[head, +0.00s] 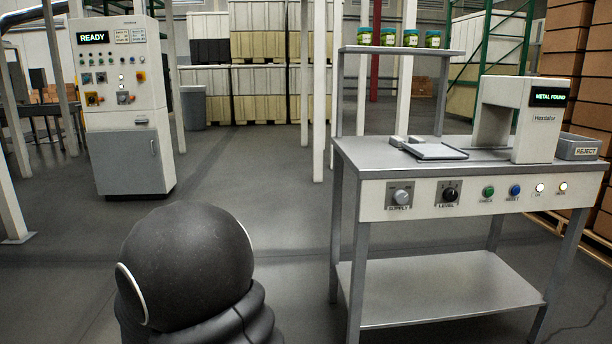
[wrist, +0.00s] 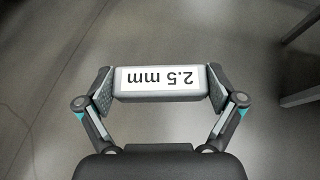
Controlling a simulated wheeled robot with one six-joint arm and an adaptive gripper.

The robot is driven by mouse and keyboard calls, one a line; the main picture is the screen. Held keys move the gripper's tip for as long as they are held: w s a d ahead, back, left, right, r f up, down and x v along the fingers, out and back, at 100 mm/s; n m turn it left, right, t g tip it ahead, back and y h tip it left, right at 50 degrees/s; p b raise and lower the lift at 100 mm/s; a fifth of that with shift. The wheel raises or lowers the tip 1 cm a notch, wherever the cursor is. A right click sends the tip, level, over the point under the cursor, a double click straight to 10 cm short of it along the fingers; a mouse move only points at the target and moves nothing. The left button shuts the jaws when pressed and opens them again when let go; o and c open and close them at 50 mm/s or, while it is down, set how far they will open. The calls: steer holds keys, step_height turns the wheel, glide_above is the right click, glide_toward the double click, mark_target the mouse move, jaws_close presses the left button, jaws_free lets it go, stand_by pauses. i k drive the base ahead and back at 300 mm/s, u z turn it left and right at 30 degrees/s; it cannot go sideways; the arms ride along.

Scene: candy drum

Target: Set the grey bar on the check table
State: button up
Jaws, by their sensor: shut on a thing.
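In the wrist view my gripper (wrist: 161,88) is shut on a grey bar (wrist: 161,97). The bar lies crosswise between the two fingers and carries a white label reading "2.5 mm", upside down in this view. The check table (head: 365,150) stands at the right in the head view, with a grey top, a front control panel and a lower shelf. A detector arch (head: 535,130) on it shows "METAL FOUND". The head view does not show the gripper or the held bar; my dark arm fills its lower left.
On the table top lie a flat grey plate (head: 436,152) and small light blocks beside it. A grey REJECT bin (head: 578,147) sits at the right end. Green jars (head: 388,37) stand on the raised shelf. A control cabinet (head: 122,110) reads "READY". Floor between is clear.

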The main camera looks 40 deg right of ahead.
mark_target(377, 158)
steer(key=u, duration=1)
steer(key=k, duration=1.15)
steer(key=z, duration=1.7)
steer(key=i, duration=0.45)
